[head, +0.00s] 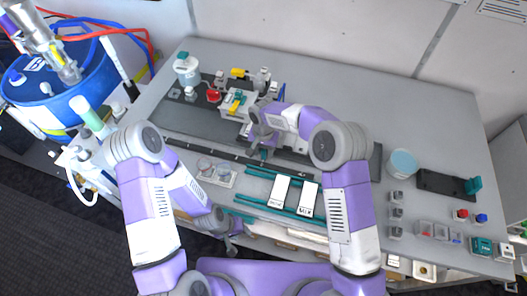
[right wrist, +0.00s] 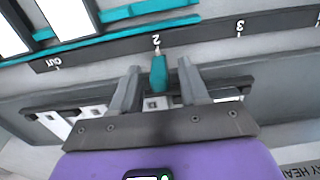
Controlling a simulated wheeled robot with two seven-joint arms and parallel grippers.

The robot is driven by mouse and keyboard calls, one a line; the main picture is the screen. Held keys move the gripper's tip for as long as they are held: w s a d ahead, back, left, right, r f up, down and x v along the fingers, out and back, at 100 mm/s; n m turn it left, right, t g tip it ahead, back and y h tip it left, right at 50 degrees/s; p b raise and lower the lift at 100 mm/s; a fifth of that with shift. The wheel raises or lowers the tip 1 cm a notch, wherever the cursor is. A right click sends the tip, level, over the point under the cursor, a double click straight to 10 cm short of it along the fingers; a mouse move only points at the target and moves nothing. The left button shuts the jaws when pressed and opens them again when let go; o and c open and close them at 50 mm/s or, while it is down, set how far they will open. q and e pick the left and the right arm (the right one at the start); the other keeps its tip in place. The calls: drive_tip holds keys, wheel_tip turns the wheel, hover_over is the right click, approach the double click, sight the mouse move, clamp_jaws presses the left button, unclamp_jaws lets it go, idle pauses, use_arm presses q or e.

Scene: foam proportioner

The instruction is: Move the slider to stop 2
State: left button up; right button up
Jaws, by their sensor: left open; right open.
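The slider is a small teal knob (right wrist: 159,74) on a dark rail (right wrist: 110,50) marked OUT, 2 and 3. In the right wrist view its tip lines up with the mark 2 (right wrist: 156,40). My right gripper (right wrist: 158,76) is open, one finger on each side of the knob. There is a gap on the left; the right finger is very close, and I cannot tell if it touches. In the head view my right gripper (head: 262,143) is over the rail (head: 210,150), mostly hiding the knob. My left gripper (head: 233,238) is open and empty near the bench's front edge.
Two white cards (head: 279,191) lie across teal rails in front of the slider rail. A clear tray with round cups (head: 215,173) is left of them. Fittings and a red knob (head: 213,96) stand behind. A blue drum (head: 65,95) is at left.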

wheel_tip(320, 180, up, 7)
drive_tip(key=shift+f, duration=0.1)
idle(0.5)
